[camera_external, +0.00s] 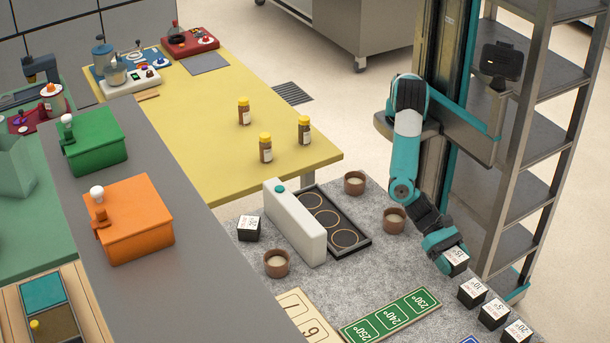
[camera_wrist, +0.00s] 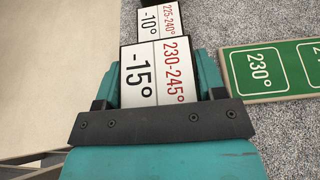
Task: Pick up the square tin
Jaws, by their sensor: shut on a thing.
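My gripper (camera_external: 443,246) is at the right end of the grey speckled counter, shut on a black cube (camera_external: 459,263) with a white label. In the wrist view the cube (camera_wrist: 158,76) sits between the two teal fingers, its label reading "-15°" and "230-245°". I cannot tell whether it touches the counter. No thing that I can clearly name a square tin shows in either view.
Similar labelled cubes (camera_external: 472,293) stand in a row close by; the "-10°" one (camera_wrist: 162,22) is just beyond the held cube. A green number board (camera_external: 390,315), brown cups (camera_external: 394,220) and a black tray with rings (camera_external: 356,247) lie left. A shelf rack (camera_external: 530,150) stands behind.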

